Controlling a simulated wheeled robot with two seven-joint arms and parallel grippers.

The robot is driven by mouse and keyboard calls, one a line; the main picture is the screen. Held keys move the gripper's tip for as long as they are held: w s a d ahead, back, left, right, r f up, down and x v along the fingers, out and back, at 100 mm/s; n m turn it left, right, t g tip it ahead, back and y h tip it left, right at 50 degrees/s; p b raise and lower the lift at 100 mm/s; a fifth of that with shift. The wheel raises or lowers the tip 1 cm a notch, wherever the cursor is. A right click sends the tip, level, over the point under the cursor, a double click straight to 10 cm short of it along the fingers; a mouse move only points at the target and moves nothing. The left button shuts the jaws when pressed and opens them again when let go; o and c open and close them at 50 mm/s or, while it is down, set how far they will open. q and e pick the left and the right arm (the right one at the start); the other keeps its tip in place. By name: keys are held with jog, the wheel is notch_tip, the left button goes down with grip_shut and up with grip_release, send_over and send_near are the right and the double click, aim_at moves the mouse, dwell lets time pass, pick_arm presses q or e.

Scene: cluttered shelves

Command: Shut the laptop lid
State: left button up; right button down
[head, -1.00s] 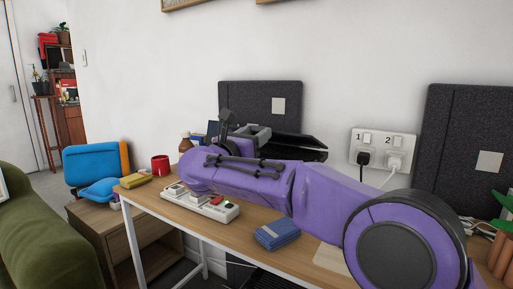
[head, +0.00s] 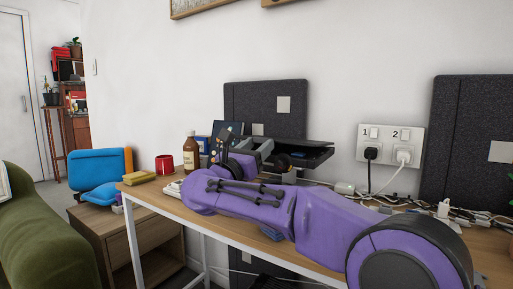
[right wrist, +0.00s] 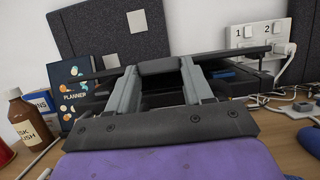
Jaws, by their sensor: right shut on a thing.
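The laptop (head: 312,151) is a thin dark slab at the back of the desk, partly hidden behind my right gripper (head: 262,150). In the right wrist view the laptop (right wrist: 240,53) runs across behind the fingers as a dark, nearly flat edge. My right gripper also shows there (right wrist: 160,72), with its two grey fingers on either side of a dark part of the laptop. It is shut on that part. The lid's exact angle and the keyboard are hidden. My left gripper is not in view.
A brown bottle (head: 191,155), a red mug (head: 164,164) and a planner (right wrist: 75,85) stand left of the gripper. A yellow sponge (head: 139,178) lies at the desk's left end. A wall socket (head: 390,146) and cables are on the right. A dark panel (head: 240,105) stands behind.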

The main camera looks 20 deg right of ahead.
jog(key=c, duration=0.7)
grip_release()
jog(key=shift+d+f, duration=0.1)
jog(key=shift+f, duration=0.05)
jog(key=shift+c, duration=0.2)
jog(key=o, duration=0.3)
jog(key=shift+w+d, duration=0.1)
jog(key=shift+w, duration=0.05)
jog(key=p+v, duration=0.1)
jog(key=v, duration=0.9)
jog(key=shift+s+a, duration=0.2)
jog(key=shift+a, duration=0.1)
